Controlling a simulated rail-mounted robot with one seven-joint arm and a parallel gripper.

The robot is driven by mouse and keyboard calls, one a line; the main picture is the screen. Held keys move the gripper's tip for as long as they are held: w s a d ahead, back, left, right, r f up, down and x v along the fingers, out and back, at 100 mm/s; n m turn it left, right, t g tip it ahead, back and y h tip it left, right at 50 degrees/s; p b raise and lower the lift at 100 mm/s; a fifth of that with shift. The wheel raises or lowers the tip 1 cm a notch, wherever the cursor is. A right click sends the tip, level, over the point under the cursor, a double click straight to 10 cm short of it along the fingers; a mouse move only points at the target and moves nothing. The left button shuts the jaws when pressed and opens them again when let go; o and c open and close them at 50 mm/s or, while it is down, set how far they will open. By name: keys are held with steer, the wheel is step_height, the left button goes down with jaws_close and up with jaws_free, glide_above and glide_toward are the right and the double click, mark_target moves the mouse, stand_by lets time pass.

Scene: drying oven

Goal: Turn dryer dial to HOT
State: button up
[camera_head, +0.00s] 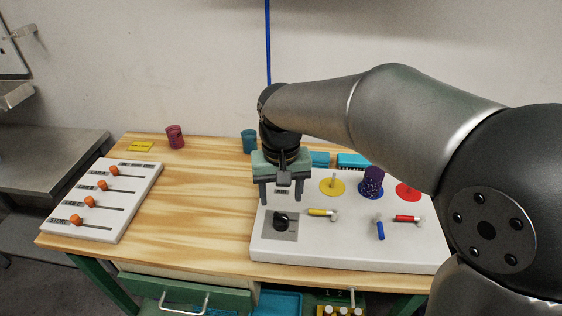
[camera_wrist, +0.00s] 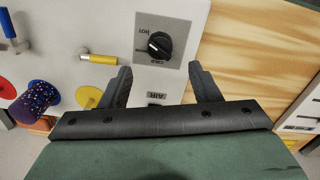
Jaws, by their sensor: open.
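The black dryer dial (camera_head: 281,221) sits on a grey square plate (camera_head: 292,233) at the left of the white control panel (camera_head: 345,252). In the wrist view the dial (camera_wrist: 159,45) has a light pointer line, with HOT and COLD lettering beside it. The pointer lies nearer the COLD lettering than HOT. My gripper (camera_head: 282,203) is open and empty. It hangs above and behind the dial, and the dial shows beyond the gap between its fingertips (camera_wrist: 160,75). The fingers are apart from the dial.
The panel also bears a yellow-handled lever (camera_head: 321,212), a blue one (camera_head: 380,229), a red one (camera_head: 407,218) and a purple speckled cylinder (camera_head: 372,182). A slider board (camera_head: 103,200) with orange knobs lies left. Bare wood lies between. Cups (camera_head: 175,137) stand at the back.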

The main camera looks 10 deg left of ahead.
mark_target(281, 216)
step_height(281, 216, up, 10)
steer(key=shift+f, duration=0.25)
stand_by(0.3)
steer(key=s+d+f+m, duration=0.1)
steer(key=s+d+f, duration=0.3)
steer(key=d, duration=0.4)
steer(key=s+d+f+m, duration=0.1)
steer(key=s+d+f, duration=0.4)
steer(key=d, duration=0.2)
steer(key=s+d+f+m, duration=0.1)
steer(key=s+d+f, duration=0.4)
steer(key=d, duration=0.3)
steer(key=shift+s+d+f, duration=0.15)
steer(key=shift+s+d, duration=0.15)
